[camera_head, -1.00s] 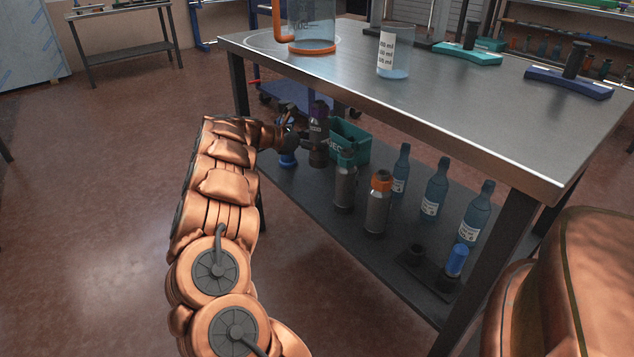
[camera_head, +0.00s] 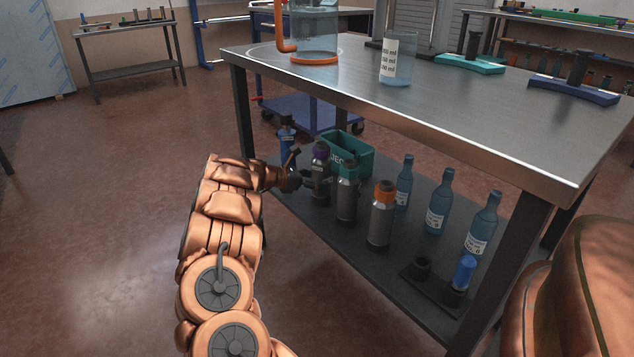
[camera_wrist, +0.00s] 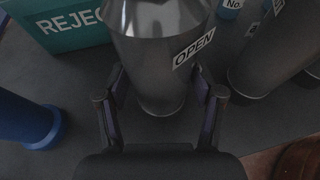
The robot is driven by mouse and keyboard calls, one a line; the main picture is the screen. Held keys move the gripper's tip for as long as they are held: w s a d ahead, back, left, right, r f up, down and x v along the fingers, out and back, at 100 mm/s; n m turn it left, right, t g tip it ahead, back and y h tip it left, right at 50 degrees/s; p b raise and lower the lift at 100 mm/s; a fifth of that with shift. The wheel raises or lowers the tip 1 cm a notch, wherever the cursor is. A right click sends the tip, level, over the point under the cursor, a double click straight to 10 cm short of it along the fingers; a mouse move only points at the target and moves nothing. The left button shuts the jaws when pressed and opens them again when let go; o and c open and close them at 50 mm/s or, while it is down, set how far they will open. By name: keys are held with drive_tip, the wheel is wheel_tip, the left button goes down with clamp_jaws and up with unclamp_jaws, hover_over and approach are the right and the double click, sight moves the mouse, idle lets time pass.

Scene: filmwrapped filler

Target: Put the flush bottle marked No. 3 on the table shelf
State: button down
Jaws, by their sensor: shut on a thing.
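A teal REJECT bin (camera_head: 352,158) is behind the held bottle. Teal-capped (camera_head: 347,198) and orange-capped (camera_head: 381,222) metal bottles stand close right. A blue item (camera_head: 287,138) is at left. A dark holder with a blue-capped piece (camera_head: 463,272) is at front right. The tabletop (camera_head: 470,110) overhangs.

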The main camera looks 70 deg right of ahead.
drive_tip(key=shift+c, duration=0.8)
unclamp_jaws()
drive_tip(key=shift+w+a+r, duration=0.1)
drive_tip(key=shift+w+r, duration=0.1)
drive_tip(key=p+v, duration=0.3)
drive_tip(key=v, duration=0.8)
drive_tip(key=shift+a+p, duration=0.25)
drive_tip(key=shift+p, duration=0.05)
